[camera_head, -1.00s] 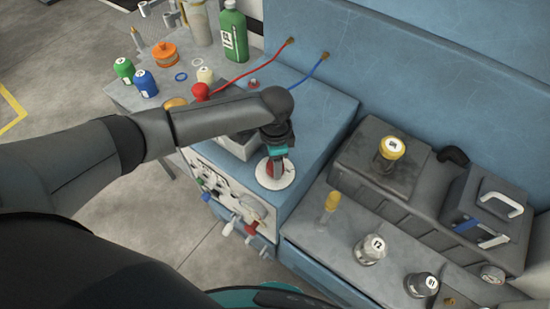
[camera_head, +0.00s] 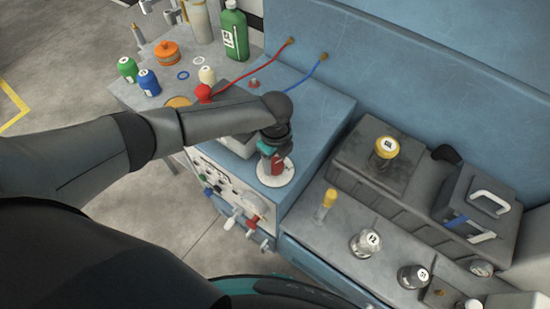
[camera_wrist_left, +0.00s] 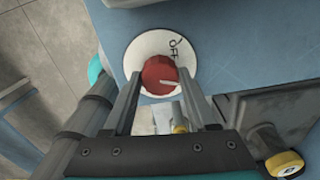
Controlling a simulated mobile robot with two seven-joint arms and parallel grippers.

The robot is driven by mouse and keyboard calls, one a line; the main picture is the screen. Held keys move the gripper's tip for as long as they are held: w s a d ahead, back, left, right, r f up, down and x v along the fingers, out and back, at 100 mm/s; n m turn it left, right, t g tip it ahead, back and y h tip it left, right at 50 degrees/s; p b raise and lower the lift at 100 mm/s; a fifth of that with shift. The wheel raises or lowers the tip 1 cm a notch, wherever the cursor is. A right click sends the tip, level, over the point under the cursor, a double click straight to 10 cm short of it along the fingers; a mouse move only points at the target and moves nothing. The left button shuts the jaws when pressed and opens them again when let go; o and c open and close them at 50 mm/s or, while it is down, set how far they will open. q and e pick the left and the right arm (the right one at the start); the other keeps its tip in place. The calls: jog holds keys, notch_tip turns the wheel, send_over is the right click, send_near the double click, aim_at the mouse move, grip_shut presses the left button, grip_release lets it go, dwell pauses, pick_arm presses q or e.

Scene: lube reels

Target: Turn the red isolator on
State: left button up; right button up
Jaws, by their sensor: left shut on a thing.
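The red isolator is a round red knob (camera_head: 278,166) on a white round plate (camera_head: 275,178), on top of the blue cabinet near its front right corner. My left gripper (camera_head: 271,158) reaches down over the knob and hides part of it. In the left wrist view the knob (camera_wrist_left: 160,72) sits between the two fingers of my left gripper (camera_wrist_left: 156,86), which is shut on it. The word OFF shows on the white plate (camera_wrist_left: 148,48) above the knob. A pale pointer mark is on the knob's lower right. My right gripper is not in view.
Red and white handles (camera_head: 252,223) stick out of the cabinet's front. A red-topped bottle (camera_head: 204,93) stands behind my forearm. A grey workbench (camera_head: 340,240) with yellow-capped and clear containers lies to the right. The blue top behind the knob is mostly clear.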

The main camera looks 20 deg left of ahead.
aim_at(275, 164)
pick_arm(q)
jog(key=m, duration=0.4)
jog(key=shift+m, duration=0.3)
dwell(0.5)
jog(key=o, duration=1.4)
jog(key=shift+c, duration=0.2)
notch_tip(275, 164, up, 15)
jog(key=p, duration=0.1)
jog(key=shift+r, duration=0.15)
